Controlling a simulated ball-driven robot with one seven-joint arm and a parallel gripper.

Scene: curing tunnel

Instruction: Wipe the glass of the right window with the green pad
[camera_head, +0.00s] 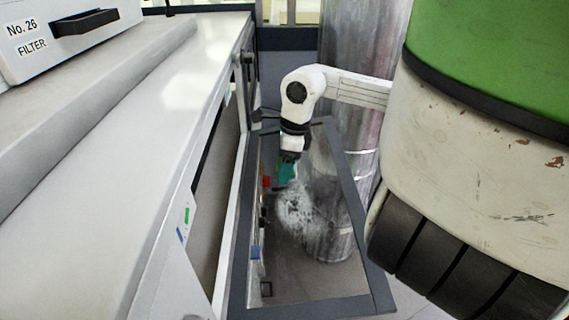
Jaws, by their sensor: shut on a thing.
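The right window (352,190) is a dark-framed glass panel that stands out from the side of the machine, in the middle of the head view. A whitish, cloudy smear (297,207) shows on its glass. My gripper (289,158) is shut on the green pad (287,173), in front of the upper left part of the glass, just above the smear. The pad is small and partly hidden by the gripper. I cannot tell whether the pad touches the glass.
The long, pale machine housing (130,150) fills the left side, with a box labelled "No. 26 FILTER" (40,45) and its black handle (85,21) on top. A shiny metal column (355,40) stands behind the window. Small red (266,182) and blue (255,252) parts show near the frame's left side.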

